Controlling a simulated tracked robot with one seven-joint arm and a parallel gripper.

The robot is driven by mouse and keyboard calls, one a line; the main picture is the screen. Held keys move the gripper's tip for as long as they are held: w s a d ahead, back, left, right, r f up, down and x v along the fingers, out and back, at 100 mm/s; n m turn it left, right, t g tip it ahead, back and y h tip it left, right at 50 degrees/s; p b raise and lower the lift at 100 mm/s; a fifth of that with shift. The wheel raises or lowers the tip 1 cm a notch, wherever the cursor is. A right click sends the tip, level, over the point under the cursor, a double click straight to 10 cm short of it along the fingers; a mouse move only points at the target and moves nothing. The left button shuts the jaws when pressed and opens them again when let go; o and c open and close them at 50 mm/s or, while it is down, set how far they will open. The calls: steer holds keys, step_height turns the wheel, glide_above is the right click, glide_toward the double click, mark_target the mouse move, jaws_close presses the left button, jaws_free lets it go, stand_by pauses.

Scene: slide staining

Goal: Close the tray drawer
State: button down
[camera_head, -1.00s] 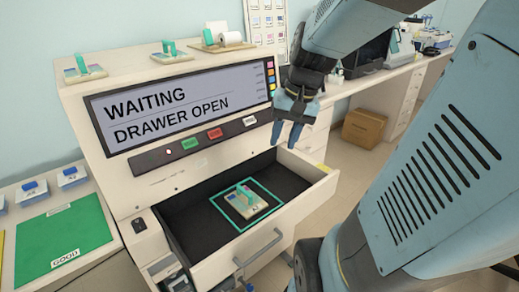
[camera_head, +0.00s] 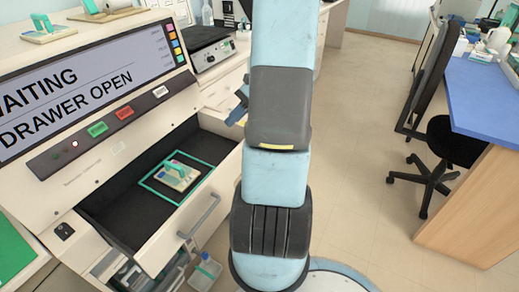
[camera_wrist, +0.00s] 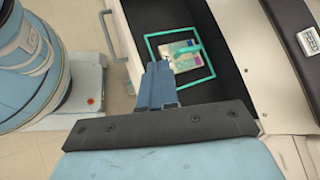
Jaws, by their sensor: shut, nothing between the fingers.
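The tray drawer (camera_head: 168,243) of the white machine is pulled out, with a bar handle (camera_head: 200,216) on its front. A pale slide tray (camera_head: 181,179) with a teal grip lies on its dark floor, inside a teal outline. The machine's screen (camera_head: 75,98) reads "DRAWER OPEN". My gripper (camera_head: 239,108) is mostly hidden behind my arm in the head view, near the drawer's right side. In the wrist view my gripper (camera_wrist: 158,68) is shut and empty, and appears over the drawer beside the tray (camera_wrist: 182,54). I cannot tell its height there.
Green, red and white buttons (camera_head: 124,113) line the machine's panel. A small bin (camera_head: 206,273) with bottles stands below the drawer front. An office chair (camera_head: 445,150) and a blue-topped desk (camera_head: 490,95) stand at the right. The floor between is clear.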

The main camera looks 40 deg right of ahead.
steer(key=s+d+f+m+t+h, duration=0.2)
steer(key=s+d+f+m+t, duration=0.3)
steer(key=d+f+m+t, duration=0.5)
steer(key=s+d+f+m+t+h, duration=0.4)
steer(key=d+f+m, duration=0.4)
steer(key=f, duration=0.6)
steer(key=w+a+y, duration=0.1)
steer(key=w+a, duration=0.2)
steer(key=w, duration=0.9)
steer(key=shift+w+a+r+n, duration=0.15)
steer(key=shift+w+a+n, duration=0.05)
steer(key=shift+a+n, duration=0.1)
steer(key=shift+d, duration=0.15)
